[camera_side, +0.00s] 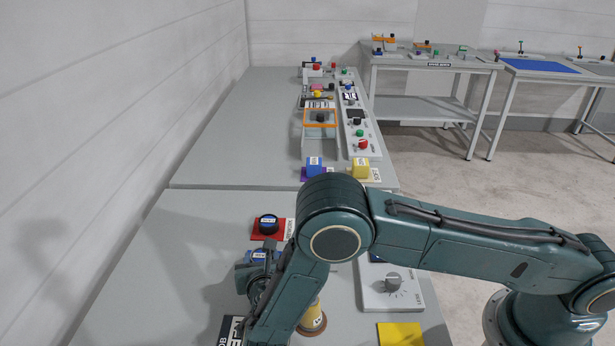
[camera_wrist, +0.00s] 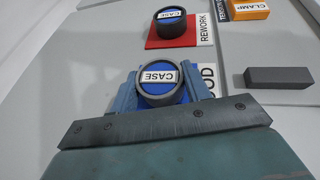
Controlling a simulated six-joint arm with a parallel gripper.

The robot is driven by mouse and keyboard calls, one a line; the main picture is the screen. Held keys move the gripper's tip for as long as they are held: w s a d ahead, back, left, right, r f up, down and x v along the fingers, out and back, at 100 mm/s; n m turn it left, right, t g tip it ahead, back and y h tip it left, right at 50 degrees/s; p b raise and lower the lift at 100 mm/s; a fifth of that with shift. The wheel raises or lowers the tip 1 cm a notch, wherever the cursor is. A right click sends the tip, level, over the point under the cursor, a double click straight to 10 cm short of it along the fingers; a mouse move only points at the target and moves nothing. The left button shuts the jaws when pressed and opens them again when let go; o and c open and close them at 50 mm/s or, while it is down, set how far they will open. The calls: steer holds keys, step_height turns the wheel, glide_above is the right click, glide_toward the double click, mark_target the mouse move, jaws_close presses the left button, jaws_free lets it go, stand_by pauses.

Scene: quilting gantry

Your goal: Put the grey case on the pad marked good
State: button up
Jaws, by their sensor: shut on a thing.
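A round case (camera_wrist: 160,97) with a dark grey rim, a blue top and a white CASE label sits between the blue fingers of my gripper (camera_wrist: 168,84), low in the wrist view. The gripper is shut on it. In the side view my gripper (camera_side: 256,266) is largely hidden behind my arm. A label ending in "OD" (camera_wrist: 209,80) shows just right of the held case; the pad it belongs to is mostly hidden. I cannot tell whether the case touches it.
A second similar case (camera_wrist: 171,22) sits on a red pad (camera_wrist: 152,44) marked REWORK, just beyond. A grey block (camera_wrist: 278,78) and an orange CLAMP box (camera_wrist: 248,10) lie to the right. A dial box (camera_side: 375,300) and yellow pad (camera_side: 400,333) lie right of my arm.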

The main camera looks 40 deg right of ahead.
steer(key=shift+f, duration=0.1)
steer(key=o, duration=1)
steer(key=shift+c, duration=0.2)
steer(key=shift+s+a+r, duration=0.35)
steer(key=shift+s, duration=0.05)
steer(key=v, duration=1.1)
steer(key=shift+d, duration=0.1)
